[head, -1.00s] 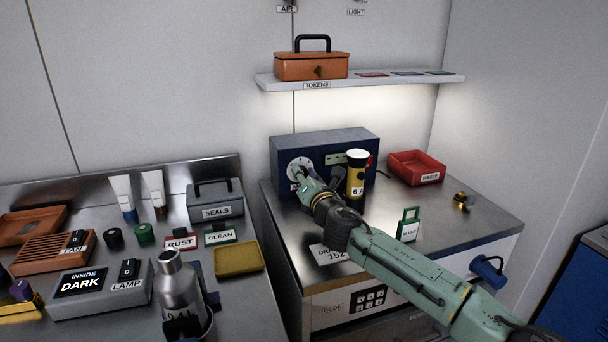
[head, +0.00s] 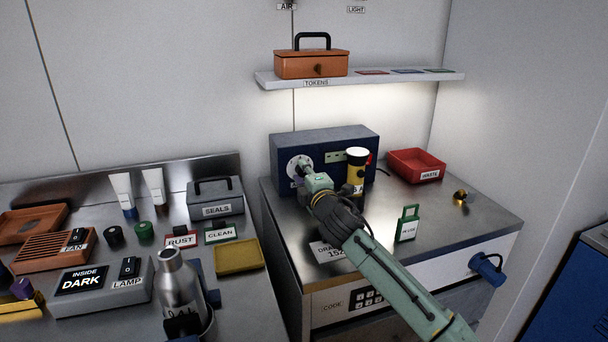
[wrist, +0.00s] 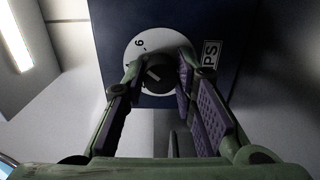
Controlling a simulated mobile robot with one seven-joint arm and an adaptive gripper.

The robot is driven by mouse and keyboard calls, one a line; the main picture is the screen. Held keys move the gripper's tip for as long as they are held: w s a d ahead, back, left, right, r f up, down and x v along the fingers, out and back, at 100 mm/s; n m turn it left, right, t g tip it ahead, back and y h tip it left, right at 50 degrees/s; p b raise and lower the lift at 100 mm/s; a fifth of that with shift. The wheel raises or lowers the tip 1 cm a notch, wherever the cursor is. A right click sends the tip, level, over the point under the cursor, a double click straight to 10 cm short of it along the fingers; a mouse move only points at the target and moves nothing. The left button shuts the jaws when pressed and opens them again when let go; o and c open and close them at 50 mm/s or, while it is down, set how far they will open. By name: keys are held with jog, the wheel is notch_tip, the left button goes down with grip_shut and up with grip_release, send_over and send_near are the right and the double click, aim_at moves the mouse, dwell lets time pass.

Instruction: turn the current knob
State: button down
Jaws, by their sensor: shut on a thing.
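The current knob (wrist: 157,73) is a dark round knob on a white numbered dial (head: 292,165), on the front of a dark blue box (head: 325,150). In the wrist view the dial (wrist: 150,42) shows around the knob, with part of a label reading "PS" beside it. My gripper (head: 305,166) reaches the dial from the front. In the wrist view my gripper (wrist: 158,78) has its fingertips on both sides of the knob and is shut on it. In the head view the knob is hidden by my gripper.
A red tray (head: 405,163), a green tag (head: 408,222) and a small brass item (head: 460,196) are on the right of the steel top. A shelf (head: 262,82) with an orange box (head: 311,65) hangs above.

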jog(key=shift+m, duration=1.1)
jog(key=c, duration=1.3)
grip_release()
jog(key=shift+s, duration=0.1)
jog(key=v, duration=1.2)
